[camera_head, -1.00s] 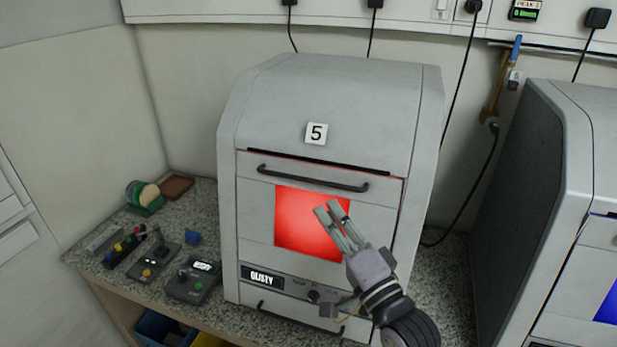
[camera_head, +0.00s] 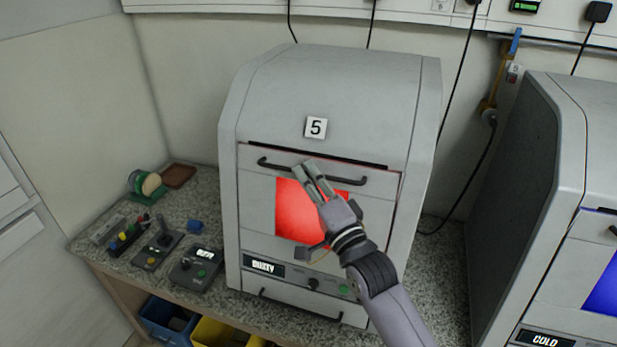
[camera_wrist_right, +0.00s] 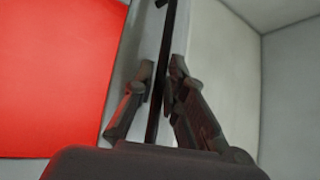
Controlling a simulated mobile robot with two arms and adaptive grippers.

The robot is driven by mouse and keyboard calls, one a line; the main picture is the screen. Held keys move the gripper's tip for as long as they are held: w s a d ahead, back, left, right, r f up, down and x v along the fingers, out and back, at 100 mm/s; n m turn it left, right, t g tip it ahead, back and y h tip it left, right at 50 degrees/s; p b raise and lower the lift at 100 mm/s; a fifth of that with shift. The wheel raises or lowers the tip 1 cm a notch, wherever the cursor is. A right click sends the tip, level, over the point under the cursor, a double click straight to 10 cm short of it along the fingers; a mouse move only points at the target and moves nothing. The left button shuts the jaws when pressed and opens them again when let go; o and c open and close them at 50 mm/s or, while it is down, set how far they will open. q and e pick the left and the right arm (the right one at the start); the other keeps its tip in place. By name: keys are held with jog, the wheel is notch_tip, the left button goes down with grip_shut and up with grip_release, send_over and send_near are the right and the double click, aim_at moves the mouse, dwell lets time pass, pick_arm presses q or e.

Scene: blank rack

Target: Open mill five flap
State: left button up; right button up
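Mill five is a grey machine with a sign "5" (camera_head: 315,127) on its hood. Its front flap (camera_head: 372,215) looks closed and has a red window (camera_head: 290,212), which also fills the left of the right wrist view (camera_wrist_right: 55,75). A dark bar handle (camera_head: 348,181) runs across the flap's top. My right gripper (camera_head: 308,167) is at the middle of this handle. In the right wrist view the handle (camera_wrist_right: 166,45) passes between its parted fingers (camera_wrist_right: 158,88), with a gap at the left finger. My left gripper is not in view.
A second mill (camera_head: 535,170) with a blue window stands at the right. Small control boxes (camera_head: 195,270) and a green disc holder (camera_head: 146,188) are on the speckled counter at the left. Blue and yellow bins (camera_head: 222,333) are below it.

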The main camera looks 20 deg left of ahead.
grip_shut()
jog(key=shift+f, duration=0.15)
dwell(0.4)
